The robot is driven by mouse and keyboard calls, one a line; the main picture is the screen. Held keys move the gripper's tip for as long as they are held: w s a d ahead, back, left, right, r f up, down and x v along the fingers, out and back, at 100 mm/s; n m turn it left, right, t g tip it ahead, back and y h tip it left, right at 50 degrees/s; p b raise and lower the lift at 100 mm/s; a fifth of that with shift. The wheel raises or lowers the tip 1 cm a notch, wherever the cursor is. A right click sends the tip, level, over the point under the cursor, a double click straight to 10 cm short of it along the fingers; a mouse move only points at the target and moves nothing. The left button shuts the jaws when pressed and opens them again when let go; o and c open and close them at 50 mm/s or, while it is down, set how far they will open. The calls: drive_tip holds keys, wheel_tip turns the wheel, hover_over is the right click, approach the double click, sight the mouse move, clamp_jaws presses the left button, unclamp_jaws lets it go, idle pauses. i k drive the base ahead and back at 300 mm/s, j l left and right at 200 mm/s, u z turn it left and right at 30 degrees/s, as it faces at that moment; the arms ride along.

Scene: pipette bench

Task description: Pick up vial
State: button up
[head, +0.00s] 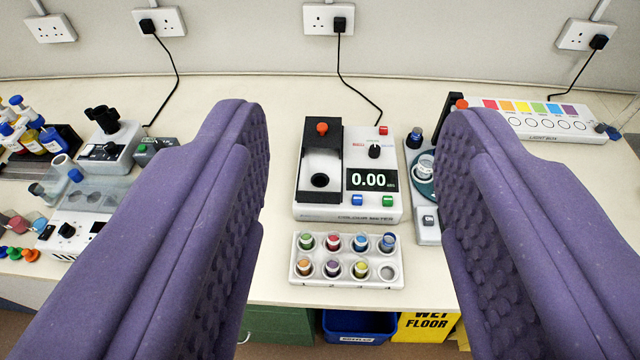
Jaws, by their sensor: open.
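My gripper (350,140) is open and empty, with its two purple padded fingers wide apart above the bench. Between them, lower down, a white rack (312,279) holds several small vials in two rows. The vials show coloured contents: green (306,242), red (333,242), blue (361,242) and dark blue (388,242) in the back row. Orange (304,267), purple (332,268) and yellow (361,268) are in the front row. The front right hole (387,273) looks empty. Neither finger touches a vial.
A colorimeter (345,211) reading 0.00 stands just behind the rack. A stirrer-like device (428,226) is at its right, partly hidden by the right finger. A light box (545,122) is back right. Bottles and devices crowd the left. The bench's front edge (350,308) is close to the rack.

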sight(333, 261)
drive_tip(key=i+j+u, duration=0.25)
drive_tip(key=i, duration=0.15)
drive_tip(key=i+j+u, duration=0.2)
drive_tip(key=i, duration=0.25)
